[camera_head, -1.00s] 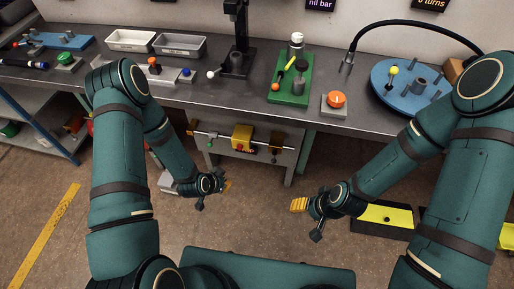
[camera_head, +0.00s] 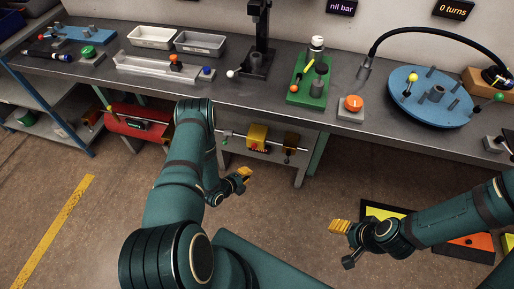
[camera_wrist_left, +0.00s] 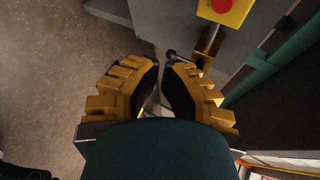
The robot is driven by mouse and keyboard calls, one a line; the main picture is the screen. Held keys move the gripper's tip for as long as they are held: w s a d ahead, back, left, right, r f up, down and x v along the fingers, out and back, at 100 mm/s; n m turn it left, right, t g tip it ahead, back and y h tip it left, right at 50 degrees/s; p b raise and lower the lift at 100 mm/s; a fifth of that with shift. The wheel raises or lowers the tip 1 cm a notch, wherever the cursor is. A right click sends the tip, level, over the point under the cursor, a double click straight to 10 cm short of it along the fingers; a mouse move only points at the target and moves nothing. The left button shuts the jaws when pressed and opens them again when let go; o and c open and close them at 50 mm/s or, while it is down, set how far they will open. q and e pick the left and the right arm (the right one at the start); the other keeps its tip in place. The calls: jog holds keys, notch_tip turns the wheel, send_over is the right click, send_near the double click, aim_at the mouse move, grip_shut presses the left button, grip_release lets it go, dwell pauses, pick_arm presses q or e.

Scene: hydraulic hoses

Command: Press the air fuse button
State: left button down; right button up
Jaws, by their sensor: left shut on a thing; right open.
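No button is marked as the air fuse in view. A yellow box (camera_head: 258,135) with a red button hangs under the bench; its red button (camera_wrist_left: 221,5) shows at the top of the left wrist view. An orange button (camera_head: 352,103) and a green button (camera_head: 88,51) stand on the bench. My left gripper (camera_head: 244,174) is below and in front of the yellow box, apart from it. Its fingers (camera_wrist_left: 161,68) are nearly together; what is between them is unclear. My right gripper (camera_head: 339,227) is open over the floor; its finger gap is hard to see.
The bench (camera_head: 222,98) runs across the back. A red tank (camera_head: 140,121) sits beneath it at left. A green fixture (camera_head: 308,90) and a round blue plate (camera_head: 430,110) stand on top. The floor (camera_head: 290,205) between my grippers is clear.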

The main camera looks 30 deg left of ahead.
aim_at(254, 146)
pick_arm(q)
jog(key=w+a+b, duration=0.2)
jog(key=w+b, duration=0.1)
jog(key=w, duration=0.5)
jog(key=shift+w, duration=0.3)
dwell(0.3)
jog(key=shift+w+b, duration=0.2)
jog(key=shift+b, duration=0.25)
dwell(0.8)
jog(key=shift+w+a, duration=0.1)
jog(key=shift+w, duration=0.15)
